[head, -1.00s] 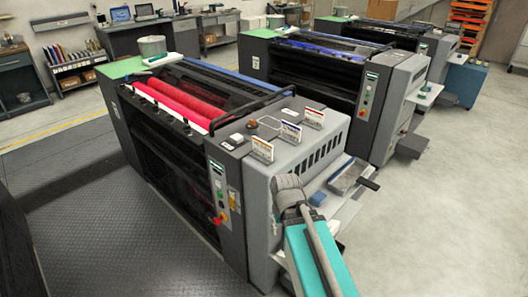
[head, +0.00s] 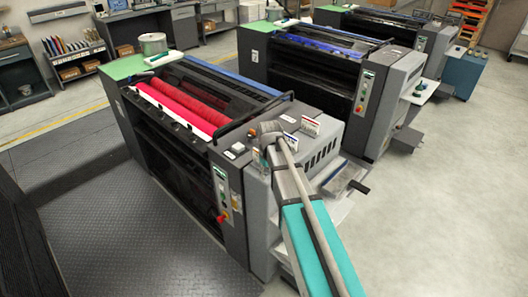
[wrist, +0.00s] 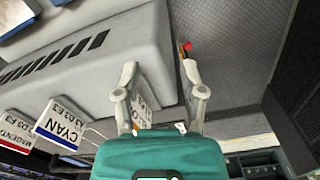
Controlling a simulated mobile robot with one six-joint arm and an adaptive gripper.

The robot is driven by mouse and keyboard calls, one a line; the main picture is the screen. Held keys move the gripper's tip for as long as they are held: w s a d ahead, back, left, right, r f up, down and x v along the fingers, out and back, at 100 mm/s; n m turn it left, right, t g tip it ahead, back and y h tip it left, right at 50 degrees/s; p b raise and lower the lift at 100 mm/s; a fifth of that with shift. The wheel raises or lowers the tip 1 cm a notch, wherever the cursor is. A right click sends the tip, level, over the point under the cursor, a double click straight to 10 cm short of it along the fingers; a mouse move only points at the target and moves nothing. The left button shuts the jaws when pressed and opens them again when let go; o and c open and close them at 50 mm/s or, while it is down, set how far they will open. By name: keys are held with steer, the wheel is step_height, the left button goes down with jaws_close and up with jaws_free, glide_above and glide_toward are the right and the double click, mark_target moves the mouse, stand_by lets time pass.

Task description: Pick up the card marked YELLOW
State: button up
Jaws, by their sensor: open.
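The YELLOW card is a white card with partly hidden lettering, in the wrist view (wrist: 146,90), beside and partly behind my left finger. In the head view my arm mostly covers its place on the near press's end top. My gripper (wrist: 160,72) is open, its two fingers spread, with nothing clearly held. I cannot tell if a finger touches the card. The CYAN card (wrist: 60,122) stands to the left in the wrist view and also shows in the head view (head: 290,141). The MAGENTA card (wrist: 14,128) is at the far left, also in the head view (head: 310,126).
The near press (head: 300,165) has a grey end cover below the cards and red rollers (head: 180,107) behind. A red knob (wrist: 187,46) sits near my right finger in the wrist view. A grey tray (head: 345,178) juts out at right. Open floor lies to the right.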

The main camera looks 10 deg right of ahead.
steer(key=w+r+n+p, duration=0.3)
steer(key=w+r+p, duration=0.6)
steer(key=w+r, duration=0.2)
steer(key=shift+w, duration=0.45)
steer(key=shift+f, duration=0.1)
step_height(320, 180, down, 9)
steer(key=b, duration=0.8)
steer(key=shift+r, duration=0.2)
steer(key=shift+w+f+b, duration=0.15)
steer(key=shift+f+b, duration=1.15)
steer(key=shift+b, duration=0.05)
steer(key=shift+w+f+b, duration=0.15)
steer(key=shift+f+b, duration=1.15)
steer(key=shift+b, duration=0.05)
jaws_close()
